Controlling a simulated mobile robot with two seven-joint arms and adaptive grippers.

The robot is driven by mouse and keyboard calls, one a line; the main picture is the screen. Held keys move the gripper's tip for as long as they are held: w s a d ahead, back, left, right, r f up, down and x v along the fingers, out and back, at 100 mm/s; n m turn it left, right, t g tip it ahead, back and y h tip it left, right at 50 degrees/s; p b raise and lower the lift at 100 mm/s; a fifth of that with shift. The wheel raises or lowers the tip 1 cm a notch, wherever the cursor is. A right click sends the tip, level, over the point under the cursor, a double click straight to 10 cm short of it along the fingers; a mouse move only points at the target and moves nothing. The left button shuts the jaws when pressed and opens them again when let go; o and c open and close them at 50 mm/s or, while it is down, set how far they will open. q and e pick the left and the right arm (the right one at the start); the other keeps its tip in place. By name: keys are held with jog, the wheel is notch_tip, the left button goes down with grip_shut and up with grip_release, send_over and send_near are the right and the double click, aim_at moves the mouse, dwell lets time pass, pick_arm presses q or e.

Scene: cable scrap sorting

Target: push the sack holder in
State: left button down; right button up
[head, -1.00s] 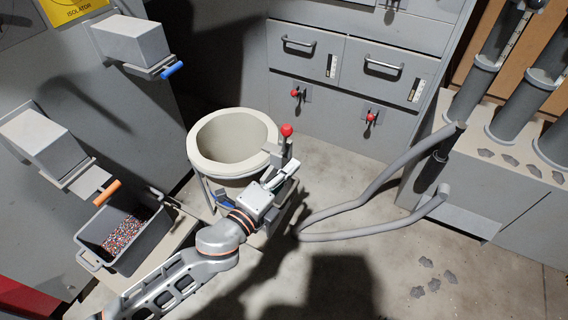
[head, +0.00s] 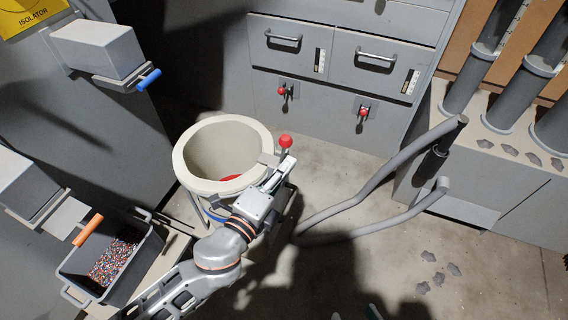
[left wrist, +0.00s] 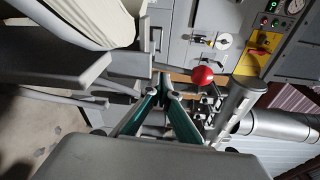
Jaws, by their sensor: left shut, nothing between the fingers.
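The sack holder is a pale round ring (head: 181,165) with a cream sack hanging inside it, on a grey frame. Something red lies inside the sack. A red ball knob (head: 286,141) on a short post stands at the ring's right side; it also shows in the left wrist view (left wrist: 202,76). My left gripper (head: 285,165) is shut and empty, just below the knob in the head view, by the frame's right side. Whether it touches the frame cannot be told.
Behind stands a grey cabinet (head: 345,30) with drawers and red-knobbed levers. A bent grey hose (head: 365,195) lies to the right, near a unit with upright pipes. A bin of coloured granules (head: 75,268) stands at the left. Floor at the lower right is mostly clear, with small dark scraps.

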pick_arm(q)
jog(key=shift+a, duration=0.15)
pick_arm(e)
jog(key=shift+w+a, duration=0.1)
jog(key=shift+a, duration=0.2)
pick_arm(q)
jog(key=w+a+p, duration=0.1)
jog(key=w+a, duration=0.1)
jog(key=a, duration=0.6)
jog(key=w+a+p, duration=0.1)
jog(key=w+a, duration=0.2)
jog(key=a, duration=0.6)
jog(key=shift+w, duration=0.25)
pick_arm(e)
jog(key=shift+d+n+h, duration=0.3)
jog(key=shift+d+n, duration=0.5)
jog(key=shift+d, duration=0.45)
jog(key=shift+w+r, duration=0.2)
jog(key=shift+w, duration=0.15)
